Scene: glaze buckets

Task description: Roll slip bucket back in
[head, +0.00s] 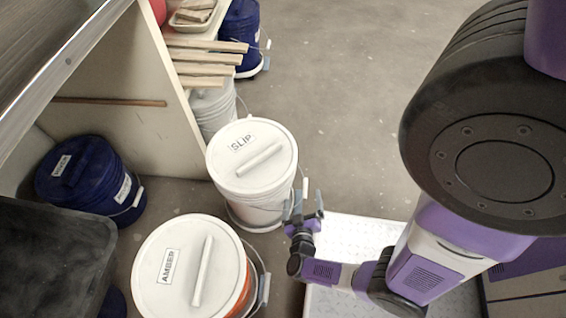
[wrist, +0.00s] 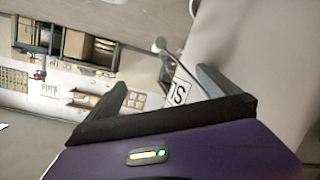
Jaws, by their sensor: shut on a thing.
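The slip bucket (head: 254,182) is white, with a lid labelled SLIP, and stands upright on the floor in the middle of the head view. My gripper (head: 308,203) is at its right side, shut on what looks like its wire handle (head: 305,187). The exact grip is small and partly hidden by the fingers. In the wrist view the pale bucket wall (wrist: 240,45) fills the right side, with part of a label, and my gripper (wrist: 165,85) shows its two fingers beside it.
A white-lidded AMBER bucket (head: 190,268) stands close in front of the slip bucket. A dark blue bucket (head: 85,178) sits under the table (head: 60,60) at left. Wooden slats (head: 208,57) lie over a grey bucket (head: 212,108) behind. Open floor (head: 345,90) lies behind and right.

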